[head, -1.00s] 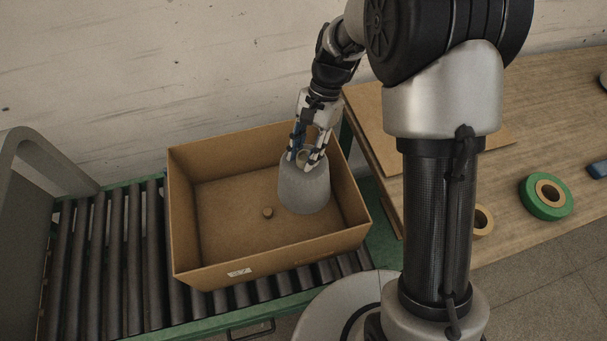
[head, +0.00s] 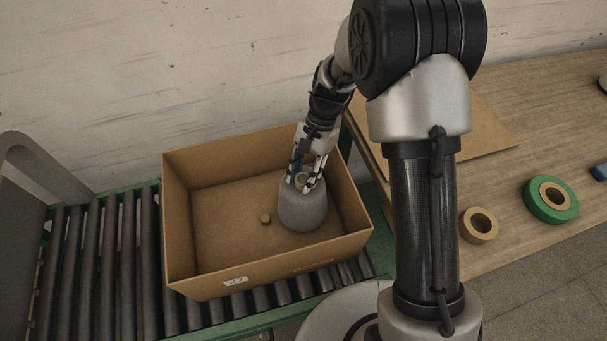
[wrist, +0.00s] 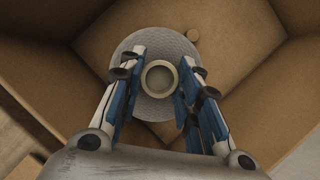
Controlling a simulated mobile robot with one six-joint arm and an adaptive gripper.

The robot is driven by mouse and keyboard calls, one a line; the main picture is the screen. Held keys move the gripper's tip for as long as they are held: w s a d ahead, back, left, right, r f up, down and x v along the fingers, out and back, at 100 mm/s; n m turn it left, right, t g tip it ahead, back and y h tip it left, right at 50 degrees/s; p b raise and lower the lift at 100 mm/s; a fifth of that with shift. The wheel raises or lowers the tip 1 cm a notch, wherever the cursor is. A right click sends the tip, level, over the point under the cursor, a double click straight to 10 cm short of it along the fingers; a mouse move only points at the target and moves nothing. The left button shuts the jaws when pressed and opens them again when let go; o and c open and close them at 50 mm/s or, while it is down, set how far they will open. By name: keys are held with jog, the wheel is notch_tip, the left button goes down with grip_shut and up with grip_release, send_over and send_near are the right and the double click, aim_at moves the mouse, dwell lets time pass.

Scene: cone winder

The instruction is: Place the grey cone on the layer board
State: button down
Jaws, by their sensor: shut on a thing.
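The grey cone (head: 303,211) is upright inside the open cardboard box, in its right part. It is wide at the base, with a pale tube rim (wrist: 159,79) at its narrow top. My gripper (head: 306,184) is shut on this top end, with its blue-padded fingers on either side of the rim. I cannot tell whether the cone's base touches the box floor. A flat brown sheet (head: 225,222) covers the box floor and may be the layer board. A flat brown board (head: 490,140) also lies on the wooden table, partly hidden by my arm.
The cardboard box (head: 200,283) stands on a roller conveyor (head: 100,255), its walls close around my gripper. A small brown knob (head: 265,219) is on the box floor left of the cone. A tan ring (head: 467,232) and a green roll (head: 536,208) lie on the table.

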jog(key=shift+f, duration=0.1)
jog(key=c, duration=1.2)
grip_release()
jog(key=d+r+n+t+p, duration=0.1)
jog(key=d+r+p, duration=0.15)
jog(key=r, duration=0.75)
jog(key=d+r+n+t+p, duration=0.1)
jog(key=d+r+p, duration=0.15)
jog(key=r, duration=0.75)
jog(key=s+d+r+n+t+h, duration=0.1)
jog(key=s+d+r+t, duration=0.1)
jog(key=s, duration=0.4)
jog(key=s+d+r+n+t+h, duration=0.1)
jog(key=s+d+r+n+t, duration=0.1)
jog(key=s, duration=0.5)
jog(key=s+d+r+n+t+b, duration=0.1)
jog(key=s+d+r+n+t, duration=0.1)
jog(key=s+d+r, duration=0.2)
jog(key=shift+s+d+h, duration=0.2)
jog(key=shift+s, duration=0.5)
jog(key=shift+s+d+h, duration=0.2)
jog(key=shift+s, duration=0.45)
